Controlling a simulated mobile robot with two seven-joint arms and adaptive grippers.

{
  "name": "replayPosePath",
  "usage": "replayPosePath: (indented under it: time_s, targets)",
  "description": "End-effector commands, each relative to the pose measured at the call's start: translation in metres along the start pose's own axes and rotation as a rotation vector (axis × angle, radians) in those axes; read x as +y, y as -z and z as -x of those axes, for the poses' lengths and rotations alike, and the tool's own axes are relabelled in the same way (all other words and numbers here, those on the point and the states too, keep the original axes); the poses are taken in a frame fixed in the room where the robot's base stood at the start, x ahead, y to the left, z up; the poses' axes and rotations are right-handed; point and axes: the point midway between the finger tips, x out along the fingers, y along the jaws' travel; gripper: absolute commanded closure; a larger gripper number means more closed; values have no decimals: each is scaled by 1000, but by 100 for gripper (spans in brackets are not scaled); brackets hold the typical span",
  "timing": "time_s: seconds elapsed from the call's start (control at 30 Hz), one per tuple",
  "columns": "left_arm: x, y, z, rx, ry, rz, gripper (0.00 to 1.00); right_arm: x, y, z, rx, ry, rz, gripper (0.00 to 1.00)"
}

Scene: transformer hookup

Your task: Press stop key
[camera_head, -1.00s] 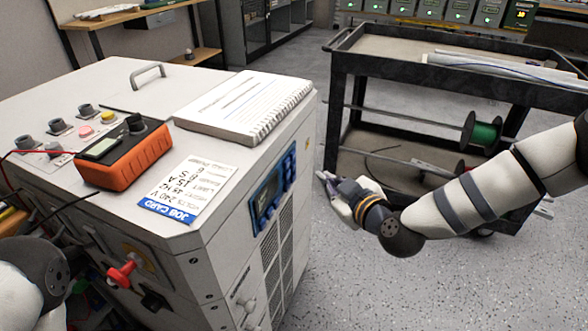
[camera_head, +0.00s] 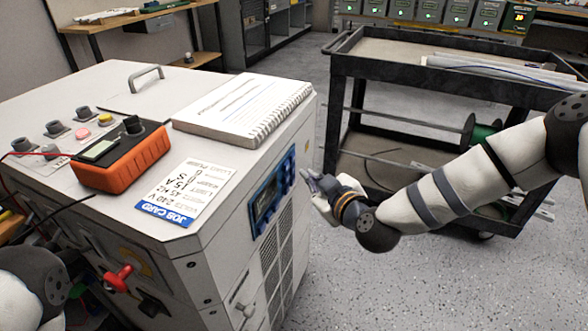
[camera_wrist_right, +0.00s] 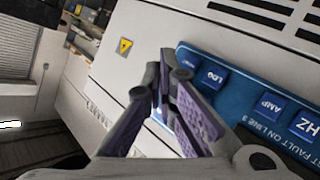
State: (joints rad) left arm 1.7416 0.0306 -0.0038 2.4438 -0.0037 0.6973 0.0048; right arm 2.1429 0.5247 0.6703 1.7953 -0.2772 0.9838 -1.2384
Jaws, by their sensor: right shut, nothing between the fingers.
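The blue control panel (camera_head: 266,199) is on the side of the white cabinet, with a dark display and blue keys. In the right wrist view the panel (camera_wrist_right: 226,101) is close, and keys marked AMP (camera_wrist_right: 269,104) and HZ (camera_wrist_right: 306,124) show. No key marked stop can be made out; my fingers hide part of the panel. My right gripper (camera_head: 307,177) is shut and empty, just to the right of the panel. In the wrist view its purple-padded fingers (camera_wrist_right: 163,72) overlap the panel's end; contact cannot be told. My left gripper is out of view.
On the cabinet top (camera_head: 85,86) lie an orange meter (camera_head: 125,160), a notebook (camera_head: 240,105) and a job card (camera_head: 190,191). A red handle (camera_head: 118,278) sticks out of the front. A black cart (camera_head: 345,100) stands behind my right arm.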

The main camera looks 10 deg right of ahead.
Motion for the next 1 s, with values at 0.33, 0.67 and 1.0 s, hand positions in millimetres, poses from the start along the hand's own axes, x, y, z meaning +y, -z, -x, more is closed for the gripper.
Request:
replayPosePath:
  time_s: [0.33,0.67,1.0]
  targets:
    - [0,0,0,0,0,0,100,0,0,0,0,0,0,100]
    - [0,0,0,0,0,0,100,0,0,0,0,0,0,100]
    - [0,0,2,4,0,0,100,-4,5,-6,1,0,1,100]
